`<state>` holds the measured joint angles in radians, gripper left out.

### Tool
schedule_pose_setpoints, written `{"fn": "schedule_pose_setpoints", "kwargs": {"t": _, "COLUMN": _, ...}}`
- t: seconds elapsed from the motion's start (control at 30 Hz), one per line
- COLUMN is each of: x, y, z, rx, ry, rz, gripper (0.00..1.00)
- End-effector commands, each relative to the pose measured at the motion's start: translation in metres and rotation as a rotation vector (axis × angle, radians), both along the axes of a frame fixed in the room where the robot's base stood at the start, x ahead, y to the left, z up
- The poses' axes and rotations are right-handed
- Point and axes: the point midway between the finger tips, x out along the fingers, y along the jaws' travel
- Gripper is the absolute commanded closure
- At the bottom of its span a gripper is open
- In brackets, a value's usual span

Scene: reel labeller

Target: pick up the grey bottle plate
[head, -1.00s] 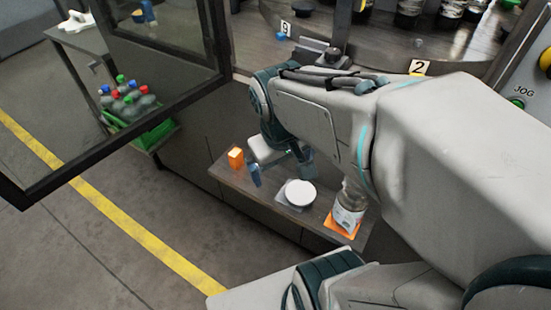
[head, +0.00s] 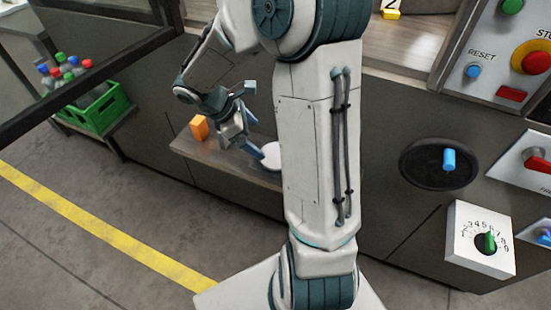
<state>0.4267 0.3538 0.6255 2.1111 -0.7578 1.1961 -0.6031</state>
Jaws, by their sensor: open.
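The grey bottle plate cannot be made out for certain. A white round piece (head: 271,154) shows in part on the brown shelf (head: 222,162), cut off at the right by my arm. Any grey plate under or beside it is hidden or too small to tell. My gripper (head: 254,136) hangs over the shelf, just left of and above the white piece, with its blue fingers spread apart. It is open and nothing shows between the fingers. I cannot tell whether a fingertip touches the white piece.
An orange block (head: 199,127) stands on the shelf's left part. A green crate (head: 98,109) of bottles stands further left. A dark framed door (head: 95,62) hangs at upper left. A control panel with a knob box (head: 480,246) is at right. The floor at lower left is clear.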

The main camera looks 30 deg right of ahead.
Motion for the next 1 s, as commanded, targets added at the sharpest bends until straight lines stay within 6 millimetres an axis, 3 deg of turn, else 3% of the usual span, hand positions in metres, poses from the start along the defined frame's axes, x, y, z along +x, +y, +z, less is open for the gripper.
{"fn": "schedule_pose_setpoints", "kwargs": {"t": 0.1, "x": -0.005, "y": -0.013, "z": -0.024, "rx": 0.001, "ry": 0.004, "rz": -0.004, "gripper": 0.00}}
{"fn": "schedule_pose_setpoints", "kwargs": {"t": 0.3, "x": -0.011, "y": -0.030, "z": -0.051, "rx": 0.002, "ry": 0.002, "rz": -0.004, "gripper": 0.00}}
{"fn": "schedule_pose_setpoints", "kwargs": {"t": 0.5, "x": -0.013, "y": -0.037, "z": -0.062, "rx": 0.002, "ry": 0.000, "rz": -0.005, "gripper": 0.00}}
{"fn": "schedule_pose_setpoints", "kwargs": {"t": 0.8, "x": -0.016, "y": -0.056, "z": -0.099, "rx": 0.002, "ry": -0.001, "rz": -0.006, "gripper": 0.00}}
{"fn": "schedule_pose_setpoints", "kwargs": {"t": 1.0, "x": -0.017, "y": -0.059, "z": -0.104, "rx": 0.001, "ry": -0.003, "rz": -0.003, "gripper": 0.00}}
